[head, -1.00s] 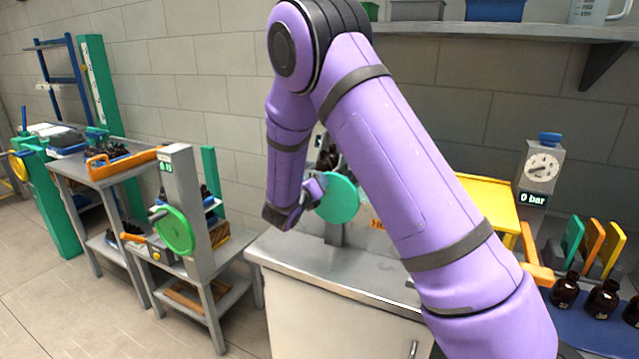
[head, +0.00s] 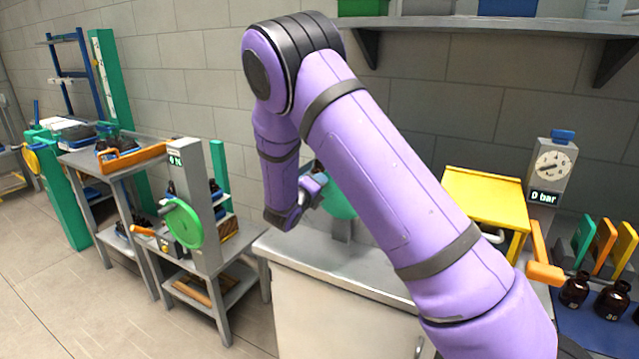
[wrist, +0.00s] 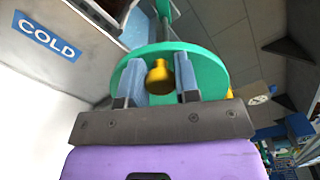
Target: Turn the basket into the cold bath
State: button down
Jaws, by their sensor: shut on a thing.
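A teal disc-shaped wheel (head: 341,204) stands on a short grey post on the steel-topped counter (head: 355,262), partly hidden behind my arm. In the wrist view, the wheel (wrist: 215,62) carries a yellow knob (wrist: 158,78). My gripper (wrist: 160,85) has its two blue-grey fingers on either side of this knob and is shut on it. In the head view my gripper (head: 318,188) is at the wheel's left side. A blue COLD sign (wrist: 48,36) is on a pale panel at upper left in the wrist view. The basket cannot be made out clearly; my arm covers the area behind the wheel.
A yellow stand (head: 487,195) and a gauge reading 0 bar (head: 552,170) are right of my arm. Amber bottles (head: 611,300) stand at far right. A grey bench with a green wheel (head: 182,223) is at left. A wall shelf (head: 490,24) runs above. The floor at lower left is clear.

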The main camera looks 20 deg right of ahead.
jog(key=shift+w+a+f+n, duration=0.1)
jog(key=shift+f+n, duration=0.55)
jog(key=shift+n, duration=0.4)
jog(key=shift+w+a+f+n, duration=0.15)
jog(key=shift+f+n, duration=0.45)
jog(key=shift+n, duration=0.5)
jog(key=shift+w+a+f+n, duration=0.1)
jog(key=shift+f+n, duration=0.55)
jog(key=shift+n, duration=0.4)
jog(key=shift+f, duration=0.1)
jog(key=c, duration=0.9)
grip_release()
jog(key=shift+o, duration=0.2)
jog(key=v, duration=1)
jog(key=shift+s+a, duration=0.25)
jog(key=shift+s, duration=0.05)
